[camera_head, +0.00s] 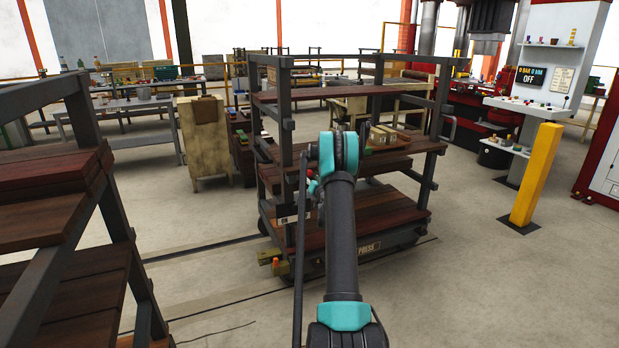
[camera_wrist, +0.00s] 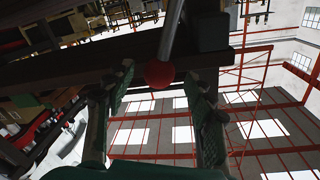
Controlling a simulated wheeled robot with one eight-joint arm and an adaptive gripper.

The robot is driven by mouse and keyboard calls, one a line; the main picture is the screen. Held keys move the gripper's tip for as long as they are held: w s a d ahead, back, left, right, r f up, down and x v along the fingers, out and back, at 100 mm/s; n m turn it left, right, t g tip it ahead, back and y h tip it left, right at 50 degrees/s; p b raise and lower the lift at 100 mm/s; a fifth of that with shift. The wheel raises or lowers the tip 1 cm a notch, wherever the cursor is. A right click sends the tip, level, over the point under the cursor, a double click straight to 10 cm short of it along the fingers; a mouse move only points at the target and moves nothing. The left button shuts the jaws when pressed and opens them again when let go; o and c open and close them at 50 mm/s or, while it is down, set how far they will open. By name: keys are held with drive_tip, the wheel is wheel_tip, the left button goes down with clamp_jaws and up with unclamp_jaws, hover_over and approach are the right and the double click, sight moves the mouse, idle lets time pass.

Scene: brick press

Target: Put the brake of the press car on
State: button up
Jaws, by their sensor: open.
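The press car (camera_head: 345,205) is a dark metal rack with brown wooden shelves, standing on floor rails in the middle of the head view. A PRESS plate is on its lower edge and an ON plate (camera_head: 285,220) on its left side. The brake lever's red ball knob (camera_wrist: 160,75) sits on a grey rod in the wrist view; a bit of red also shows in the head view (camera_head: 310,174). My gripper (camera_wrist: 158,82) is open, with its two fingers on either side of the knob and gaps visible. In the head view my arm mostly hides my gripper.
Another dark rack (camera_head: 60,220) with wooden shelves stands close at the left. A yellow post (camera_head: 535,175) and the press's control panel (camera_head: 530,105) are at the right. Open floor lies at the front right.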

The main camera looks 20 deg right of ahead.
drive_tip(key=shift+w+d, duration=0.1)
drive_tip(key=shift+w, duration=0.9)
clamp_jaws()
